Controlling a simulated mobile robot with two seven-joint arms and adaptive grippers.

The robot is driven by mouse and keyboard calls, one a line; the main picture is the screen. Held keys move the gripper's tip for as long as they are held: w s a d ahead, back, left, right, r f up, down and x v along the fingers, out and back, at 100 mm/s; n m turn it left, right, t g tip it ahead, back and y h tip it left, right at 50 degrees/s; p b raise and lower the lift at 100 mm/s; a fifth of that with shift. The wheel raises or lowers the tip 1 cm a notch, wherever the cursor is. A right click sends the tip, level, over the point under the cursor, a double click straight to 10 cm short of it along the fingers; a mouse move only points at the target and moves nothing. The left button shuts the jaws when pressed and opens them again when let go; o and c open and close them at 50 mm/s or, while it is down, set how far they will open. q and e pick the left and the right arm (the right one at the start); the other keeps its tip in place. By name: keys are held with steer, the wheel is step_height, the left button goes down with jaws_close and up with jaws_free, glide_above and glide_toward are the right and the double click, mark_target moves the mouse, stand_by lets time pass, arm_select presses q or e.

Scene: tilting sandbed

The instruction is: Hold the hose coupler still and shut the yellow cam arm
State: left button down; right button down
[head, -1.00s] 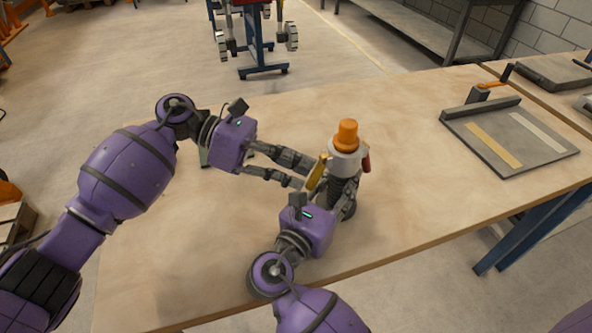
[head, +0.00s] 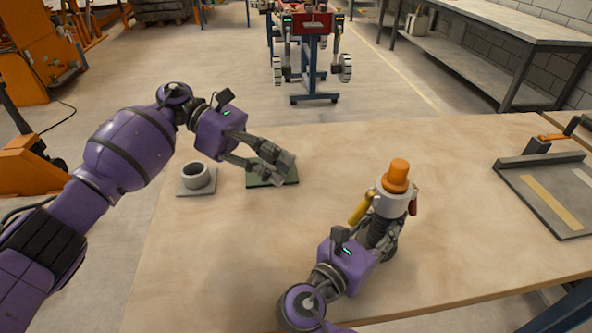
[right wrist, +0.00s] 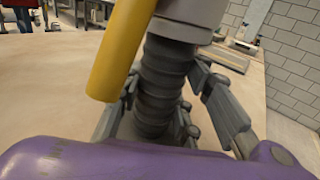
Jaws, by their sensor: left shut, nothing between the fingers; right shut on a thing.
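The hose coupler has a light grey collar (head: 395,186) with an orange cap (head: 397,174) above a dark ribbed hose (head: 378,230). It stands upright on the table. The yellow cam arm (head: 359,210) hangs on its left side, sloping down and outward. In the right wrist view the yellow cam arm (right wrist: 120,50) lies beside the collar (right wrist: 190,12), its lower end apart from the ribbed hose (right wrist: 163,85). A red arm (head: 413,206) shows on the right side. My right gripper (head: 385,240) is shut around the hose. My left gripper (head: 285,168) is shut and empty, apart from the coupler.
A green plate (head: 262,181) lies under my left fingers. A grey ring on a square base (head: 196,177) sits left of it. A grey tray with strips (head: 550,195) lies at the right. The table between my left gripper and the coupler is clear.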

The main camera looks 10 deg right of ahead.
steer(key=c, duration=1.2)
jaws_free()
